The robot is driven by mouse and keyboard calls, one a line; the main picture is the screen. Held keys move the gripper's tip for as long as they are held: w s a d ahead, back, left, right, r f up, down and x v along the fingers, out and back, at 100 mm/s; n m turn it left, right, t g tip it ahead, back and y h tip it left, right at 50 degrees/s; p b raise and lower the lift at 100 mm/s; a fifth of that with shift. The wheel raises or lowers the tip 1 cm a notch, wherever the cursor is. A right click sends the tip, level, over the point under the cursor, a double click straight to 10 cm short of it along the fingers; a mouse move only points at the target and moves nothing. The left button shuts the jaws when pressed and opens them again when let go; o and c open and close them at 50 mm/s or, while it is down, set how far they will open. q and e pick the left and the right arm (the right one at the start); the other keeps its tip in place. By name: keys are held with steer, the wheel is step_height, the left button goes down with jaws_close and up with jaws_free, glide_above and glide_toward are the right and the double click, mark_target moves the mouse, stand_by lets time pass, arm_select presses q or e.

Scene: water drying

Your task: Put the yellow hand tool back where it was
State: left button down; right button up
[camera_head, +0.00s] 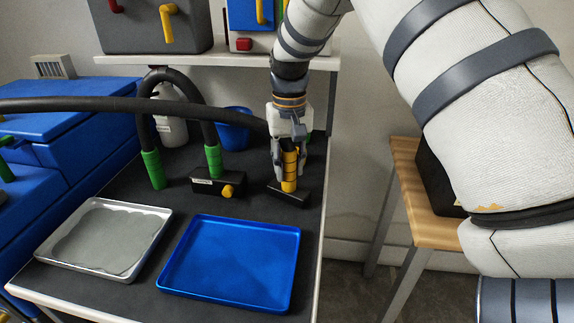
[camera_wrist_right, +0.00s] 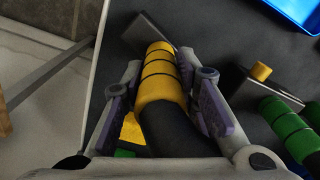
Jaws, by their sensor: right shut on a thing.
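The yellow hand tool (camera_head: 290,172) has a yellow grip with dark bands and stands roughly upright at the right edge of the dark table. My right gripper (camera_head: 290,150) comes down from above and is shut on it. In the right wrist view, the yellow grip (camera_wrist_right: 160,78) lies between the two fingers, with its black part running toward the camera. The tool's lower end meets a black block (camera_head: 291,197) on the table; whether it is seated in it or just above, I cannot tell. My left gripper is not in view.
Left of the tool is a black box (camera_head: 207,187) with a yellow knob, beside green-gripped black hose ends (camera_head: 153,168). A blue tray (camera_head: 232,262) and a metal tray (camera_head: 84,262) lie in front. A blue cup (camera_head: 234,131) and white bottle (camera_head: 172,128) stand behind. A shelf (camera_head: 230,57) is above.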

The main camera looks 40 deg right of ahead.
steer(key=shift+f, duration=0.1)
steer(key=shift+f, duration=0.1)
steer(key=o, duration=1.1)
step_height(320, 180, up, 12)
steer(key=shift+r, duration=0.15)
